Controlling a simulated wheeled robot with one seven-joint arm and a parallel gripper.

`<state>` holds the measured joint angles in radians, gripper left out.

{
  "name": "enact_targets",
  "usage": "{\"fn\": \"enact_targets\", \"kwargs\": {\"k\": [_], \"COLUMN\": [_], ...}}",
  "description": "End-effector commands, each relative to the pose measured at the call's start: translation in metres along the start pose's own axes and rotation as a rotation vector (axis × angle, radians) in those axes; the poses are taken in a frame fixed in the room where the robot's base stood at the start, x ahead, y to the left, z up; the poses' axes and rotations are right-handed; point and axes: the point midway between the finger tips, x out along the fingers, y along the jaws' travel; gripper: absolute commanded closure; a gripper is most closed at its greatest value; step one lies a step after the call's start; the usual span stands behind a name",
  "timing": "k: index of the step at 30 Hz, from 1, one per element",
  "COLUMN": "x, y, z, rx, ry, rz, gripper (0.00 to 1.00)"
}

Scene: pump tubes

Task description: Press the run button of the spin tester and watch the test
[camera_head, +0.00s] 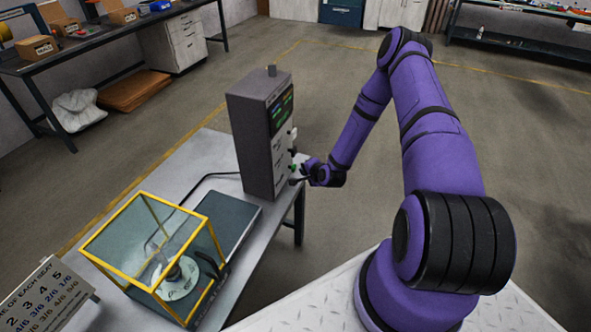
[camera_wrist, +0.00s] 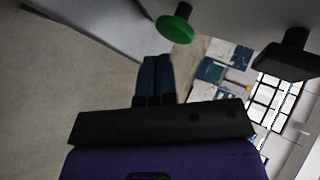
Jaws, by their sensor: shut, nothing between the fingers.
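The spin tester's tall grey control box (camera_head: 252,140) stands at the table's far right corner, with a lit screen (camera_head: 282,110) on its right-hand face. A green button (camera_head: 293,168) sits low on that face. In the wrist view the round green button (camera_wrist: 174,27) sticks out on a dark stem, just beyond and right of my fingertips. My gripper (camera_wrist: 157,62) is shut and empty, its dark fingers together. In the head view my gripper (camera_head: 296,181) is beside the button face; contact with the button cannot be told. A yellow-framed clear guard (camera_head: 131,211) covers a round rotor (camera_head: 181,278).
A dark flat plate (camera_head: 232,222) lies between guard and box on the grey table (camera_head: 205,150). A black cable (camera_head: 205,178) runs to the box. A printed sign (camera_head: 45,295) stands at the lower left. A dark block-shaped control (camera_wrist: 285,60) juts out right of the green button.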

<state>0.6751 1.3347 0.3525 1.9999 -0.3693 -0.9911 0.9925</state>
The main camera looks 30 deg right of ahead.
Motion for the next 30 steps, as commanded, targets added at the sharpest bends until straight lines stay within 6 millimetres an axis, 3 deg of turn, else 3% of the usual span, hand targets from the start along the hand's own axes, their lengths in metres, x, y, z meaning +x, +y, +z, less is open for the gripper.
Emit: {"fn": "enact_targets", "kwargs": {"k": [30], "x": [0.0069], "y": [-0.0053], "z": [0.0051], "rx": [0.000], "ry": [0.000], "rz": [-0.001], "gripper": [1.00]}}
